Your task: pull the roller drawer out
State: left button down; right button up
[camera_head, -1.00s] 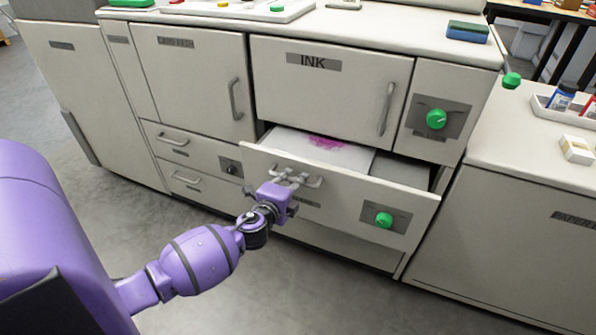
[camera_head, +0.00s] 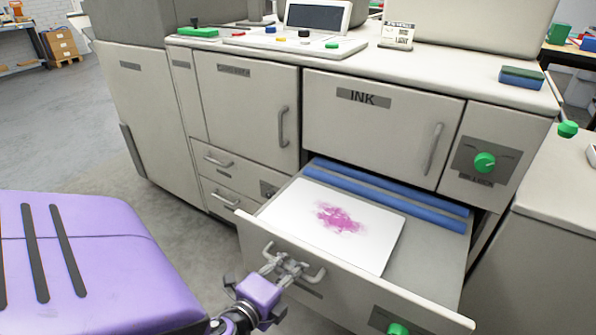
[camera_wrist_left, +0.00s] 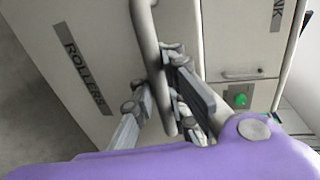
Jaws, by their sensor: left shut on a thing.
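The roller drawer (camera_head: 345,288) stands well out of the cabinet below the INK door. Two blue rollers (camera_head: 390,196) lie across its back, and a white sheet (camera_head: 360,238) with a pink smear lies inside. My left gripper (camera_head: 285,266) is shut on the drawer's bar handle (camera_head: 318,276) at the front. In the left wrist view the handle (camera_wrist_left: 148,40) runs between the fingers (camera_wrist_left: 163,100), beside the ROLLERS label (camera_wrist_left: 83,68). My right gripper is not in view.
The INK door (camera_head: 385,125) above is shut. Two small shut drawers (camera_head: 228,180) lie to the left. A green knob (camera_head: 484,162) is on the panel at right, and another (camera_head: 398,329) is on the drawer front. Open floor (camera_head: 60,130) lies at the left.

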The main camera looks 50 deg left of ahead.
pick_arm(q)
jog(key=shift+r, duration=0.1)
jog(key=c, duration=1.8)
grip_release()
jog(key=shift+o, duration=0.2)
jog(key=shift+s, duration=0.1)
jog(key=v, duration=1.2)
jog(key=shift+a, duration=0.15)
